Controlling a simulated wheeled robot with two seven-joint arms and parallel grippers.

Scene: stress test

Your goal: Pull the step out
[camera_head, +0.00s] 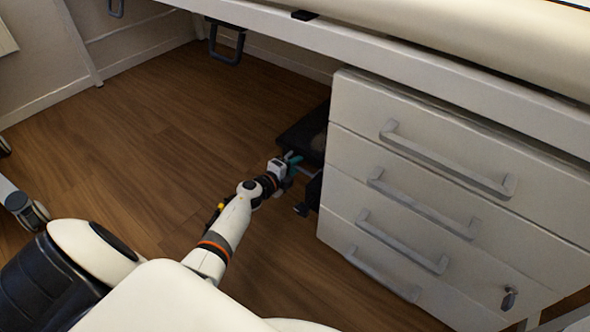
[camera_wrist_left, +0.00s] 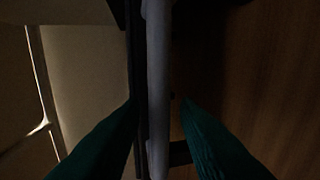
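The step (camera_head: 298,132) is a dark, low piece tucked under the table beside the drawer cabinet, partly hidden by the cabinet. My left gripper (camera_head: 294,159) is at its front edge, low down. In the left wrist view, my two teal fingers (camera_wrist_left: 160,103) stand apart on either side of a long grey bar (camera_wrist_left: 157,60). The bar runs between the fingers with visible gaps, so they look open around it. I cannot tell whether either finger touches it. My right gripper is not in view.
A white drawer cabinet (camera_head: 440,215) with grey handles stands close right of the step. The white table frame (camera_head: 330,45) passes above it. The wooden floor (camera_head: 130,130) to the left is mostly clear. A caster wheel (camera_head: 27,210) stands at the far left.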

